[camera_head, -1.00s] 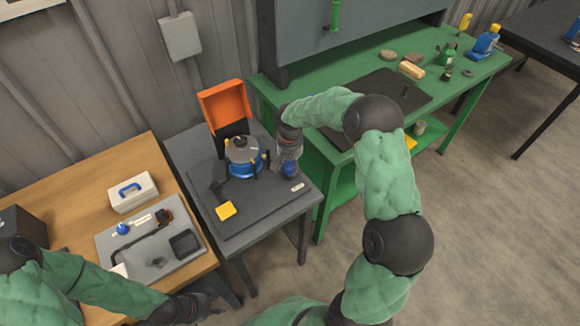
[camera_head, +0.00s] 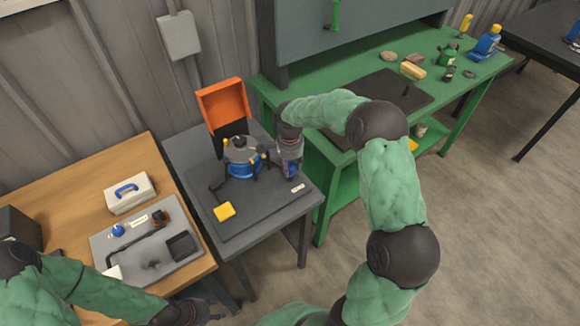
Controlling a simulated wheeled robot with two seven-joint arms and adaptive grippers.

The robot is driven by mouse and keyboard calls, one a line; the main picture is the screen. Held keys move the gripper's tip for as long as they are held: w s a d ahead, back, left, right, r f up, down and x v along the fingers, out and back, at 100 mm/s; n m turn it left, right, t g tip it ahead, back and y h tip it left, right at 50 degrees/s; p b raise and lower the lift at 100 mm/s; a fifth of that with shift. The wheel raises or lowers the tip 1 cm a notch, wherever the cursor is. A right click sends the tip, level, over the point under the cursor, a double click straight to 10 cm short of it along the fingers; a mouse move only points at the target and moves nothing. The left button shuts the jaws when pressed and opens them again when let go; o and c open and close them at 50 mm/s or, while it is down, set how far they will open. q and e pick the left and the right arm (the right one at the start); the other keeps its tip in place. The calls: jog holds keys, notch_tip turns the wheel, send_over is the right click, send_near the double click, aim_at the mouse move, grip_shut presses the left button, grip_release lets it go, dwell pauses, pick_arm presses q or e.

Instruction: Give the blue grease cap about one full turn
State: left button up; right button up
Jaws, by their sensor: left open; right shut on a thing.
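The blue grease cap (camera_head: 291,172) is at the right side of the dark mat on the grey table, mostly hidden by my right gripper. My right gripper (camera_head: 290,168) points down and is shut on the cap, with a little blue showing between its fingers. The rotor stand (camera_head: 243,166), grey on top with a blue ring and dark legs, stands just left of it. My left gripper (camera_head: 208,313) is open and empty at the bottom edge, in front of the wooden table and apart from the stand.
An orange open box (camera_head: 222,104) stands behind the rotor stand. A yellow block (camera_head: 224,211) and a small white piece (camera_head: 298,188) lie on the mat (camera_head: 250,220). A green bench (camera_head: 350,165) stands close at right.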

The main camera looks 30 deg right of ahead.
aim_at(290, 165)
jog(key=m, duration=0.4)
jog(key=shift+m+b, duration=0.3)
jog(key=shift+b, duration=0.1)
jog(key=m, duration=0.3)
jog(key=shift+m+b, duration=0.3)
jog(key=m, duration=0.4)
jog(key=shift+b, duration=0.35)
jog(key=m, duration=0.4)
jog(key=shift+m, duration=0.3)
jog(key=shift+b, duration=0.3)
jog(key=o, duration=1.1)
jog(key=shift+o, duration=0.2)
jog(key=shift+r, duration=0.1)
notch_tip(290, 165, up, 12)
